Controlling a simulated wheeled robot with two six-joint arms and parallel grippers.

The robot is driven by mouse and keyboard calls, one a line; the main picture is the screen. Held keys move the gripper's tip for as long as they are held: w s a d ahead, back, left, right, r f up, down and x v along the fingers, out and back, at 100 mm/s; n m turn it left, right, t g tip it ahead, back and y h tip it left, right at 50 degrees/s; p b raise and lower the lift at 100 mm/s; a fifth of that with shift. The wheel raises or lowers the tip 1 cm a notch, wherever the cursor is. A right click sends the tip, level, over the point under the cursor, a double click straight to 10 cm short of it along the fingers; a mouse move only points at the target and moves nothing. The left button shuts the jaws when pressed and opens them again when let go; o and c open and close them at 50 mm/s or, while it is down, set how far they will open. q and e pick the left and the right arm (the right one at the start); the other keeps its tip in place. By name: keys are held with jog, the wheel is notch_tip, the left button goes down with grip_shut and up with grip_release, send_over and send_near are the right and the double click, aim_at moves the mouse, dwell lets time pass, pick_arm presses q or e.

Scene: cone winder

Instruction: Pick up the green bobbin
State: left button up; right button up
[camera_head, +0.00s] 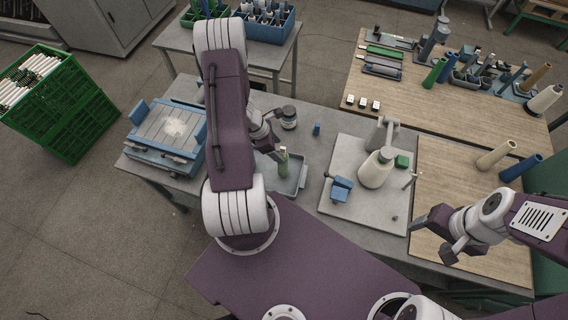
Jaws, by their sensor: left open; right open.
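A small pale-green bobbin (283,165) stands upright at the grey tray (299,184) on the metal table, just right of my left arm. My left gripper (279,137) is open, close to the bobbin's upper end; I cannot tell whether they touch. A taller green cone (433,74) stands on the wooden table at the back right. My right gripper (435,236) is open and empty over the wooden board at the right, far from both.
A dark-lidded jar (289,119) and a small blue piece (316,129) stand near my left gripper. A grey plate (340,205) holds a large cream cone (375,170) and a blue clamp (341,189). A blue-sided device (167,131) lies left.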

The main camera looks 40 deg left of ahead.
aim_at(283, 154)
pick_arm(q)
jog(key=p+x, duration=0.1)
jog(key=x, duration=0.3)
jog(key=shift+d+f, duration=0.2)
jog(key=shift+f, duration=0.05)
jog(key=shift+w+d+f, duration=0.1)
jog(key=shift+w+f, duration=0.25)
jog(key=shift+s, duration=0.1)
jog(key=c, duration=1.3)
